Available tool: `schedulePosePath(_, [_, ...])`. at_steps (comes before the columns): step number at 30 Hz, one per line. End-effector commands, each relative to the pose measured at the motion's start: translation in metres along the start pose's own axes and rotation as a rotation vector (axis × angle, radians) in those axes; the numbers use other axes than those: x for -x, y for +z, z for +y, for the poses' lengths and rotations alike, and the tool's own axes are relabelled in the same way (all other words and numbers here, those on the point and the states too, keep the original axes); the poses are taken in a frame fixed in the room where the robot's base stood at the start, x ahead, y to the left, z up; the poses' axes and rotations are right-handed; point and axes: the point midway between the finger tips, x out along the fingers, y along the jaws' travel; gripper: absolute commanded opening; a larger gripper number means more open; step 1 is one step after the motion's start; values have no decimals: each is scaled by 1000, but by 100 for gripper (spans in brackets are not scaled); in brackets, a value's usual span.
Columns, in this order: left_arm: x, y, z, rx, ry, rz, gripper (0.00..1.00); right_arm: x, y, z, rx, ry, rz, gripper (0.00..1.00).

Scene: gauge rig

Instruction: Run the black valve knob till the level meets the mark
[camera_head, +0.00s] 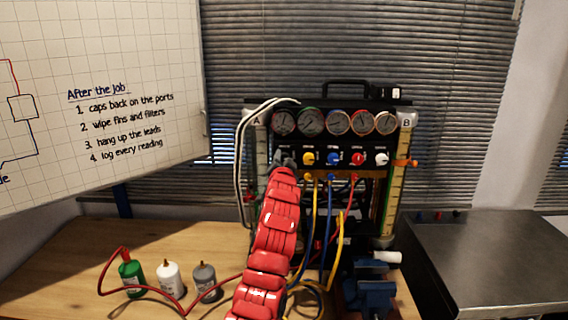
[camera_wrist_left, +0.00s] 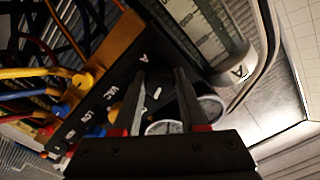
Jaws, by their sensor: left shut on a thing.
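My left gripper (camera_head: 284,160) reaches the left end of the knob row on the gauge panel. In the left wrist view its two fingers (camera_wrist_left: 158,95) stand on either side of the black valve knob (camera_wrist_left: 156,91), which has a white mark. In the head view the gripper mostly hides this knob. Sight tube A (camera_head: 262,155) stands at the panel's left edge and is partly hidden; its scale also shows in the left wrist view (camera_wrist_left: 205,32). Sight tube B (camera_head: 394,190) stands at the right edge, with an orange marker (camera_head: 405,162) near its upper part. I cannot read either level clearly. My right gripper is not in view.
Yellow (camera_head: 308,158), blue (camera_head: 333,159), red (camera_head: 358,159) and white (camera_head: 381,159) knobs sit to the right, under several round gauges (camera_head: 338,122). Coloured hoses hang below. Green (camera_head: 131,275), white (camera_head: 168,277) and grey (camera_head: 206,281) bottles and a blue vise (camera_head: 372,291) stand on the bench.

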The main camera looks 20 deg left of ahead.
Motion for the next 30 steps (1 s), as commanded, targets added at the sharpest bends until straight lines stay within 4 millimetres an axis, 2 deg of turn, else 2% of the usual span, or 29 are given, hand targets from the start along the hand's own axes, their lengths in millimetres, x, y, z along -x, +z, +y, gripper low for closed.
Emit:
schedulePosePath(6, [0,-1,0,-183,0,1,0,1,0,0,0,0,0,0])
schedulePosePath(15, [0,-2,0,-364,0,2,0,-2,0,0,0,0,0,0])
schedulePosePath(30, [0,-1,0,-449,0,3,0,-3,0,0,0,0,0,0])
